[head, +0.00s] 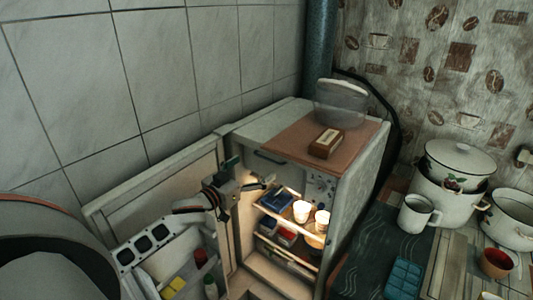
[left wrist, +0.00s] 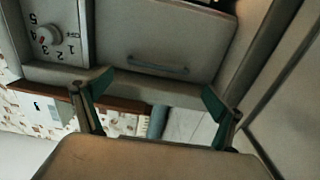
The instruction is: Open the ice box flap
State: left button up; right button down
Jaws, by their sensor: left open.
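The small fridge (head: 360,165) stands with its door (head: 165,182) swung open to the left. The ice box flap (head: 291,173) is at the top of the lit interior and looks shut. Its bar handle (head: 268,157) runs along the upper part. The left wrist view shows the flap (left wrist: 185,32) upside down, with its handle (left wrist: 157,66) and the numbered dial (left wrist: 49,35) beside it. My left gripper (head: 252,171) is open and empty in front of the flap, its fingers (left wrist: 155,98) apart and not touching the handle. My right gripper is not in view.
A brown box (head: 325,143) and a clear-bodied container (head: 341,105) stand on the fridge top. Enamel pots (head: 455,185) stand at right. The open door's racks lie close to my left arm.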

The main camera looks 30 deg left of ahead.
aim_at(267, 158)
pick_arm(q)
jog(key=w, duration=0.7)
jog(key=shift+w+d, duration=0.1)
jog(key=shift+d, duration=0.25)
